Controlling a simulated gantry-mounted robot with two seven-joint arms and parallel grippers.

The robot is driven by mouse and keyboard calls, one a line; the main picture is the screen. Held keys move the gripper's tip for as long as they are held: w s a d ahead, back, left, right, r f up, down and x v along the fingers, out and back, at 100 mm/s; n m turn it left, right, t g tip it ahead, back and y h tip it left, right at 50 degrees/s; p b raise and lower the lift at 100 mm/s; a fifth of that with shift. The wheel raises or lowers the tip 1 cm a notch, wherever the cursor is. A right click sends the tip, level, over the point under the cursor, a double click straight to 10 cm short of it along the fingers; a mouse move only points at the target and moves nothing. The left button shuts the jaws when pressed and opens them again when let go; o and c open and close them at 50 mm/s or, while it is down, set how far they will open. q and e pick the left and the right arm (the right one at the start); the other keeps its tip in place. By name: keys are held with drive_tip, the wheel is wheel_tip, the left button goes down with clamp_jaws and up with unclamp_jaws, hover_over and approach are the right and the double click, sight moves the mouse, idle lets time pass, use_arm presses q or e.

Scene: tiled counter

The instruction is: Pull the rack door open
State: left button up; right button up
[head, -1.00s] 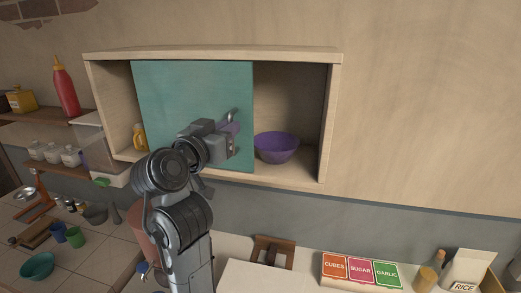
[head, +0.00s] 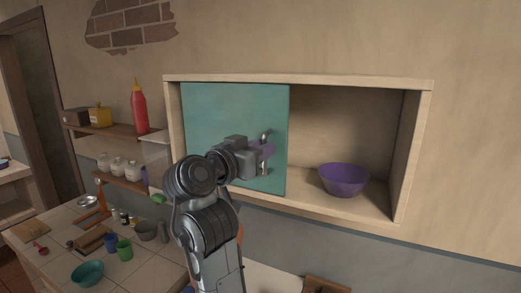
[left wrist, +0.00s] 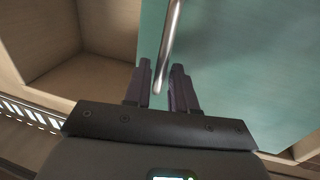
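The wall rack (head: 425,125) is a pale wooden box. Its teal sliding door (head: 215,115) covers the left part; the right part is uncovered. A metal bar handle (head: 265,172) stands near the door's right edge. My left gripper (head: 265,151) is at this handle. In the left wrist view, the handle (left wrist: 170,38) runs between the two purple-grey fingers (left wrist: 163,82). The fingers are apart, with a visible gap on the left side of the bar; contact with the right finger is unclear. The door (left wrist: 230,60) fills the right of that view. My right gripper is out of view.
A purple bowl (head: 343,179) sits on the rack floor in the uncovered part. A shelf at left holds a red bottle (head: 139,110) and jars. Below it, a tiled counter (head: 60,262) carries cups and bowls. The wall right of the rack is bare.

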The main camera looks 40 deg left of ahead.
use_arm(q)
drive_tip(key=shift+o, duration=0.8)
drive_tip(key=shift+s, duration=0.15)
drive_tip(key=s+d, duration=0.1)
drive_tip(key=s, duration=0.9)
drive_tip(key=shift+s+d+p, duration=0.2)
drive_tip(key=shift+d+p, duration=0.15)
